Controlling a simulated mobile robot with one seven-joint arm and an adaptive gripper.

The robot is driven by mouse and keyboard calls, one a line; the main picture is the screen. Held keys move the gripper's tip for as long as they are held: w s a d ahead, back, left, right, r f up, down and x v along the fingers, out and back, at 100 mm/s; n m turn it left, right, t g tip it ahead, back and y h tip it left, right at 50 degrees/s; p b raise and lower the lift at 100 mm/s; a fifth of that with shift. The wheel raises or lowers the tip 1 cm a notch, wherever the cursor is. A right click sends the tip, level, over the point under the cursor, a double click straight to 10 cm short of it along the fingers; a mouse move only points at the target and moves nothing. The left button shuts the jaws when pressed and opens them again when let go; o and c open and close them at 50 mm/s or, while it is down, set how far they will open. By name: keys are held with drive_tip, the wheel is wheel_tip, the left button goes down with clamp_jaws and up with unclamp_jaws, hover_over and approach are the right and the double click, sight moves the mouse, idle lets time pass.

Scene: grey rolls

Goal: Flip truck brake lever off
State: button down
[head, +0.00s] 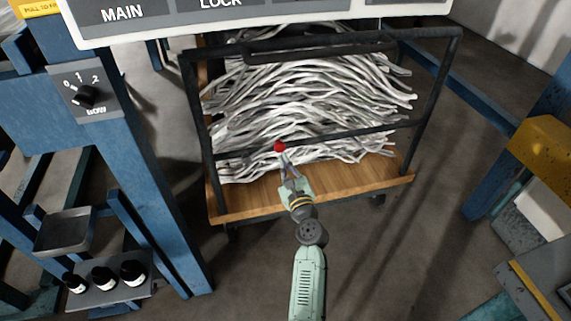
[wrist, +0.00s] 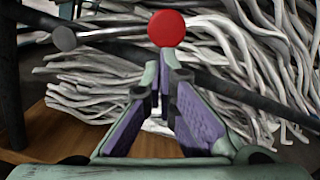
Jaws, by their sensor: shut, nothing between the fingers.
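The truck (head: 294,196) has a dark metal frame and a wooden deck and carries a heap of grey-white strands. A round red knob (head: 279,146), which looks like the end of the brake lever, shows at the truck's front crossbar. In the wrist view the red knob (wrist: 167,28) is just beyond the fingertips of my gripper (wrist: 163,72). The fingers, with purple pads, are close together at the tips and hold nothing. In the head view my gripper (head: 284,162) is just below the knob. I cannot tell whether they touch.
A white panel (head: 250,22) marked MAIN and LOCK spans the top. A blue post (head: 150,190) with a rotary switch (head: 86,97) stands left, with several dark bottles (head: 104,278) below. Blue and yellow structures stand right. The floor (head: 400,265) in front of the truck is clear.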

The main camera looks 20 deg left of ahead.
drive_tip(key=s+a+r+n+p, duration=0.2)
drive_tip(key=r+n+p, duration=0.1)
drive_tip(key=n, duration=0.3)
drive_tip(key=s+a+r+n+g+p, duration=0.1)
drive_tip(key=a+r+n+p, duration=0.2)
drive_tip(key=r+n, duration=0.3)
drive_tip(key=shift+s+a+n+p, duration=0.3)
drive_tip(key=shift+s+a+n, duration=0.1)
drive_tip(key=shift+n, duration=0.2)
drive_tip(key=shift+d, duration=0.1)
